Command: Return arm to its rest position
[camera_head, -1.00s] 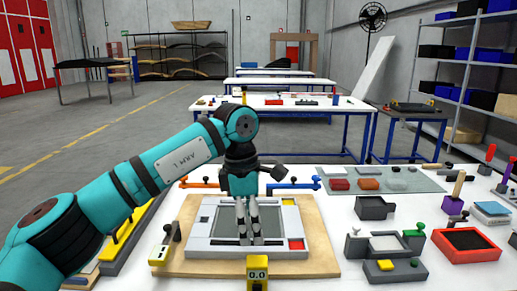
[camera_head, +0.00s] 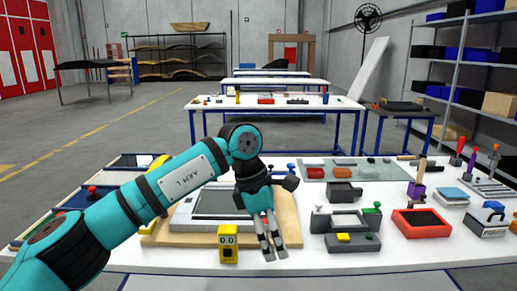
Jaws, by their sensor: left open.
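My left arm comes in from the left, teal and black. My left gripper (camera_head: 269,241) points down over the near right part of the wooden board (camera_head: 288,217), close to the table's front edge. Its two grey fingers are apart and nothing shows between them. Behind it, a grey frame with a dark panel (camera_head: 215,203) lies on the board, partly hidden by my arm. My right gripper is not in view.
A yellow block with a face-like front (camera_head: 228,242) stands just left of my gripper. To the right are a grey fixture (camera_head: 352,243), a dark grey box (camera_head: 343,192) and a red tray (camera_head: 421,223). The white table (camera_head: 400,262) is bare along its front right.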

